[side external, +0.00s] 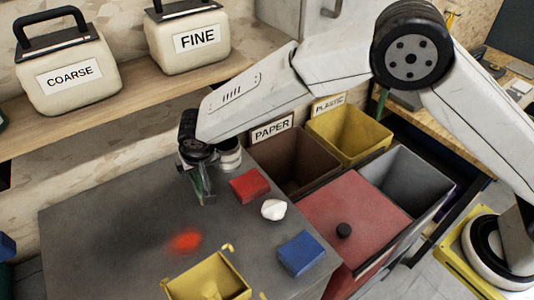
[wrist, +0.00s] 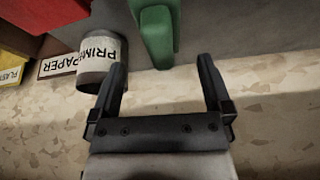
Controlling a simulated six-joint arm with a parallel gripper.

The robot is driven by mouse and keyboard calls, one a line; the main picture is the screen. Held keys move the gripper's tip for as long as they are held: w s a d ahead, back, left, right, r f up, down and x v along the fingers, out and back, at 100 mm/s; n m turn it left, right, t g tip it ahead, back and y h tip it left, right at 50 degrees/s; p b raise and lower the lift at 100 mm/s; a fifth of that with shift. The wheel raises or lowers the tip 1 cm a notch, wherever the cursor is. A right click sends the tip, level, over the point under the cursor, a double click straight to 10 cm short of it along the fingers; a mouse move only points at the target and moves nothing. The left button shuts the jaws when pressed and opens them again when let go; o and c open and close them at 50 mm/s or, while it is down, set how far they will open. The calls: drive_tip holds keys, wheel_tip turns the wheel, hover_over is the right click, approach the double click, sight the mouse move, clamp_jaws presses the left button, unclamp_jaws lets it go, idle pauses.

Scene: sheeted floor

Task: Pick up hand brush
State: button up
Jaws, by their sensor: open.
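A green object with a narrow end, which looks like the hand brush (wrist: 158,35), lies on the grey tabletop in the wrist view. Its upper part runs out of the frame. My gripper (wrist: 162,78) is open and empty, and the green end lies just ahead of the gap between its fingers, apart from both. In the side view my gripper (side external: 203,196) is low over the back of the table. A bit of green (side external: 197,183) shows there, mostly hidden by the gripper and wrist, so contact cannot be judged.
A can labelled PRIMER (wrist: 100,65) stands close beside the left finger. On the table are a red block (side external: 249,185), white lump (side external: 273,209), blue block (side external: 301,253) and yellow container (side external: 210,281). Bins stand to the right. A shelf (side external: 120,110) holds COARSE and FINE canisters.

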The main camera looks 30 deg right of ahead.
sight(199, 172)
drive_tip(key=shift+x, duration=2.6)
drive_tip(key=shift+w, duration=0.1)
clamp_jaws()
drive_tip(key=shift+r, duration=0.15)
